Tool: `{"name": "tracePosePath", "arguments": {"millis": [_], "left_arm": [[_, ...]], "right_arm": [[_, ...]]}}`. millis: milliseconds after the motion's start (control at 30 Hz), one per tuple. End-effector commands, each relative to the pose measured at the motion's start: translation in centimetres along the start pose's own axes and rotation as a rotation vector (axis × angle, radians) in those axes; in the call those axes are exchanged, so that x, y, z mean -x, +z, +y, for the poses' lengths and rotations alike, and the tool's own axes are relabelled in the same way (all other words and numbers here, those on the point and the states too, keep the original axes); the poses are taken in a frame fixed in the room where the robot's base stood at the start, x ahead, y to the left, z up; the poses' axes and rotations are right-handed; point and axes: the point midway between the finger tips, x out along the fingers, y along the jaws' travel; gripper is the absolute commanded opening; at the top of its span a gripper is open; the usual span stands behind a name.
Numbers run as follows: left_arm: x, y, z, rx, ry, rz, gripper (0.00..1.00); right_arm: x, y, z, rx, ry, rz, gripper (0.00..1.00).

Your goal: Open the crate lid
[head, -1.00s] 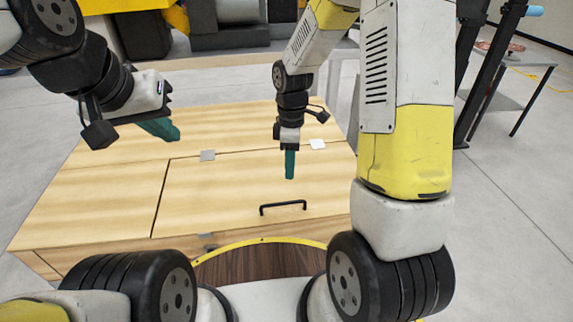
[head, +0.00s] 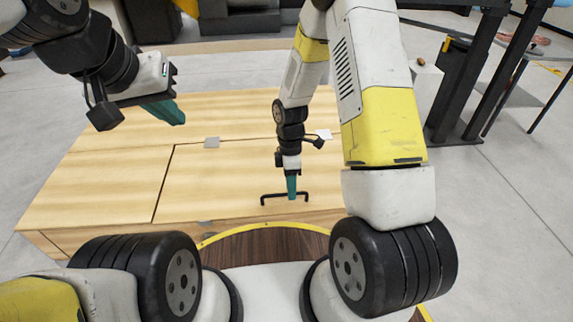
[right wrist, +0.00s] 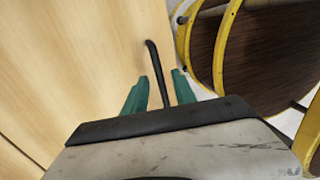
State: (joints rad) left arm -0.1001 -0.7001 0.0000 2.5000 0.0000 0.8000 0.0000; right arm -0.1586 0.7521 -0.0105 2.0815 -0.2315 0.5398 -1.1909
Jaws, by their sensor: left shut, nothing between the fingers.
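The wooden crate (head: 90,180) stands in front of me with its lid (head: 210,190) lying flat and closed. A black bar handle (head: 270,198) is on the lid near its front edge. It also shows in the right wrist view (right wrist: 153,62). My right gripper (head: 292,197) points down at the handle. In the right wrist view its teal fingers (right wrist: 160,85) are apart, one on each side of the bar, with gaps visible. My left gripper (head: 178,118) is shut and empty above the crate's left part, away from the handle.
Grey hinge plates (head: 212,142) sit along the lid's back edge, and a small latch plate (head: 205,222) is at the front. My round wooden base with a yellow rim is close to the crate's front. Open grey floor (head: 500,200) lies to the right.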

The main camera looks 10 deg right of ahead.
Motion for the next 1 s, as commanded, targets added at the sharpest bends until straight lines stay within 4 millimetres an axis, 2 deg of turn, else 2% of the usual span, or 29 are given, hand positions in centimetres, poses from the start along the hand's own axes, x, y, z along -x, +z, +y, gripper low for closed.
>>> {"name": "tracePosePath", "arguments": {"millis": [167, 333, 1000], "left_arm": [[0.00, 0.00, 0.00, 0.000, 0.000, 0.000, 0.00], [0.00, 0.00, 0.00, 0.000, 0.000, 0.000, 0.00], [0.00, 0.00, 0.00, 0.000, 0.000, 0.000, 0.00]], "right_arm": [[0.01, 0.00, 0.00, 0.000, 0.000, 0.000, 0.32], [0.03, 0.00, 0.00, 0.000, 0.000, 0.000, 0.01], [0.07, 0.00, 0.03, -0.001, 0.001, 0.000, 0.00]]}}
